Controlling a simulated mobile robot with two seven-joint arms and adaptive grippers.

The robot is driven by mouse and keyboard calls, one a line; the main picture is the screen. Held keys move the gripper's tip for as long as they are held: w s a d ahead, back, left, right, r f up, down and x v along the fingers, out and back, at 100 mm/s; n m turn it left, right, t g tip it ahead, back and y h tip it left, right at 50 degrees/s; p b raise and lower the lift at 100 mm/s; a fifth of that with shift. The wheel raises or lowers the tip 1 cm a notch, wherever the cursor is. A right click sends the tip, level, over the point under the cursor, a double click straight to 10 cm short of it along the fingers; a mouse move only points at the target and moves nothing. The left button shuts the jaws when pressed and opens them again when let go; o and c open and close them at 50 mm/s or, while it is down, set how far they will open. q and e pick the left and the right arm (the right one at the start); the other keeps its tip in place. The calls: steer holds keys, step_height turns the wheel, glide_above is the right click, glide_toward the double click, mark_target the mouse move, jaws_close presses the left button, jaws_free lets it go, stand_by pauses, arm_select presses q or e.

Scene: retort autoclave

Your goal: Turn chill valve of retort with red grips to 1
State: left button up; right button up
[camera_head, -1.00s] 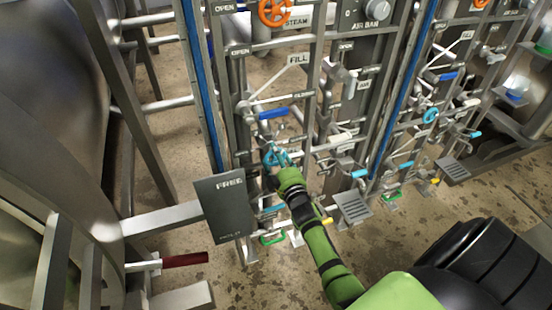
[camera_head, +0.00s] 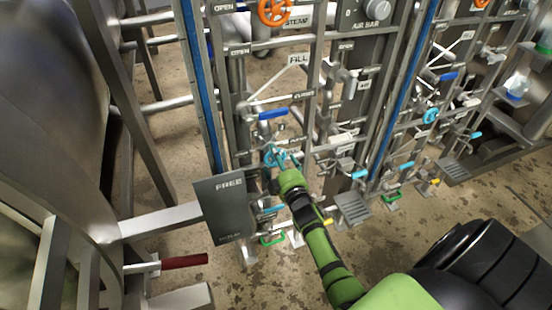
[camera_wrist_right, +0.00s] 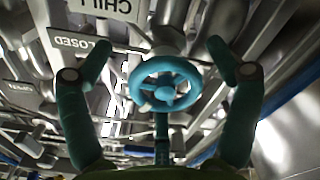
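The chill valve is a light-blue handwheel (camera_head: 271,156) low on the left valve panel in the head view. In the right wrist view the handwheel (camera_wrist_right: 166,84) faces the camera, under an upside-down label that reads like CHILL (camera_wrist_right: 108,8). My right gripper (camera_head: 281,158) is at the wheel and partly covers it. In the wrist view its two teal fingers (camera_wrist_right: 160,50) are spread on either side of the wheel, with gaps to the rim. A dark red grip (camera_head: 184,260) is on a lever at the lower left. My left gripper is not in view.
A dark FREE plate (camera_head: 226,207) stands left of my forearm. A blue-handled lever (camera_head: 273,114) is above the wheel, and an orange steam wheel (camera_head: 274,10) higher up. A second panel with its own blue wheel (camera_head: 430,116) is to the right.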

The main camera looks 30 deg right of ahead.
steer(key=shift+r, duration=0.15)
steer(key=shift+a, duration=0.1)
steer(key=v, duration=1.2)
